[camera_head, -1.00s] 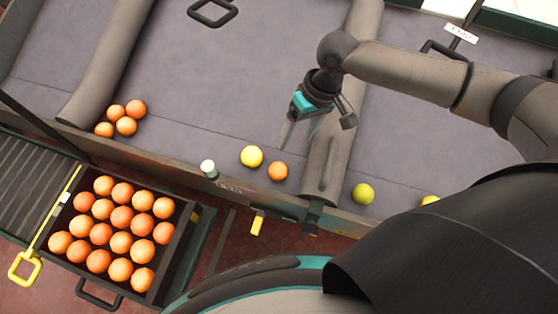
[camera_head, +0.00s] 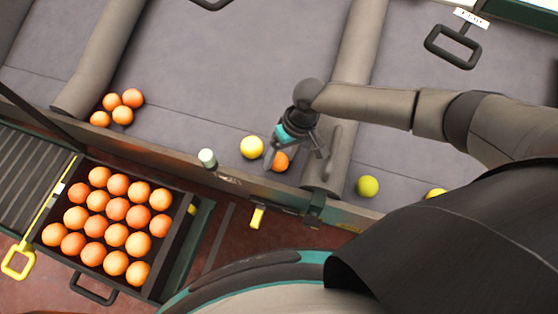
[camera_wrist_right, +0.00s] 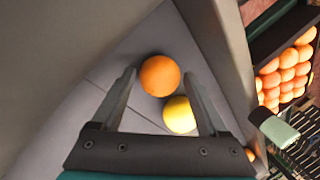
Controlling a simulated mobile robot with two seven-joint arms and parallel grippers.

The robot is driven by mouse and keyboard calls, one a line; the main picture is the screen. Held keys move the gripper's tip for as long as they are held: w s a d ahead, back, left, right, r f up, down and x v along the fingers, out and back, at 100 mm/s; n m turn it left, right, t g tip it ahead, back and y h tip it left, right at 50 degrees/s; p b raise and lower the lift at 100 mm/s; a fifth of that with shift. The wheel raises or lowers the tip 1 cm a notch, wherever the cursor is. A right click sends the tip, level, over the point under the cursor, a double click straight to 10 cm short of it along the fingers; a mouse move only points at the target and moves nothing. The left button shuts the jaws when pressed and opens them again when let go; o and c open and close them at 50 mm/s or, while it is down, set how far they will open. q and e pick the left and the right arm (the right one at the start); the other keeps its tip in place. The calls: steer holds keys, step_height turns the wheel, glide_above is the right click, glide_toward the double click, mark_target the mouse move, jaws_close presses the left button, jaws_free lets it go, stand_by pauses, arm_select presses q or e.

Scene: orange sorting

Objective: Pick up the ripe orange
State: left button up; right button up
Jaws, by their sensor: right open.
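A ripe orange (camera_head: 280,162) lies on the grey padded surface near its front edge, just left of the padded divider. A yellow fruit (camera_head: 252,147) lies close to its left. My right gripper (camera_head: 292,158) is over the orange, open and empty, with its fingers pointing down and partly covering it. In the right wrist view the orange (camera_wrist_right: 160,75) shows between and beyond the fingertips of the gripper (camera_wrist_right: 160,85). The yellow fruit (camera_wrist_right: 180,114) also shows between the fingers, nearer the right one. I cannot tell whether either finger touches a fruit. My left gripper is not in view.
A padded divider (camera_head: 352,85) stands right of the gripper. A black crate (camera_head: 170,262) full of oranges sits at the lower left. Several oranges (camera_head: 122,115) lie at the left. A green-yellow fruit (camera_head: 368,186) lies right of the divider.

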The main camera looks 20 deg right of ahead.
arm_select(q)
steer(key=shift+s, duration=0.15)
arm_select(e)
steer(key=shift+c, duration=0.4)
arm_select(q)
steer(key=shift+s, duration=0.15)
arm_select(e)
steer(key=c, duration=1.1)
steer(key=shift+r, duration=0.1)
